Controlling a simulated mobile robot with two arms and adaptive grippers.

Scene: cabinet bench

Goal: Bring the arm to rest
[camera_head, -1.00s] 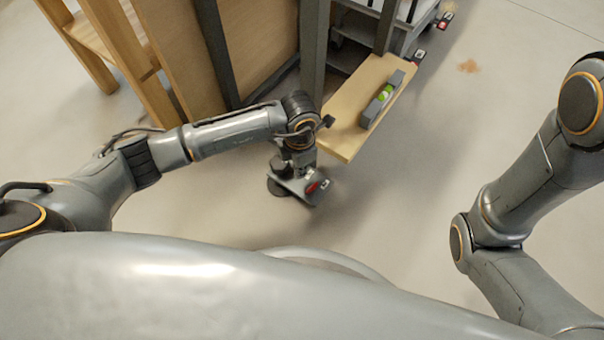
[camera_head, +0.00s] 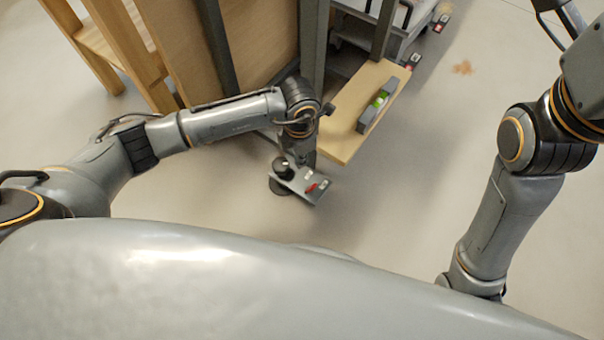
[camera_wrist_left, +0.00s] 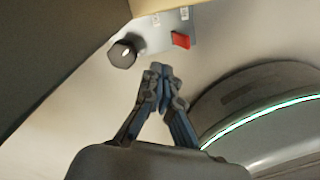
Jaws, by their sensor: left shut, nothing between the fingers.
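My left arm (camera_head: 225,118) reaches in from the left, its forearm running to the right and its wrist bent downward beside the bench. The left gripper (camera_head: 302,157) hangs below the wrist, partly hidden by it in the head view. In the left wrist view the left gripper (camera_wrist_left: 160,72) has its fingertips together with nothing between them. My right arm (camera_head: 510,195) is at the right side of the head view; its gripper is out of the picture.
A wooden shelf board (camera_head: 355,115) with a spirit level (camera_head: 377,105) lies close to my left wrist. Wooden cabinet panels (camera_head: 215,45) stand behind the forearm. Open floor (camera_head: 420,180) lies between the arms.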

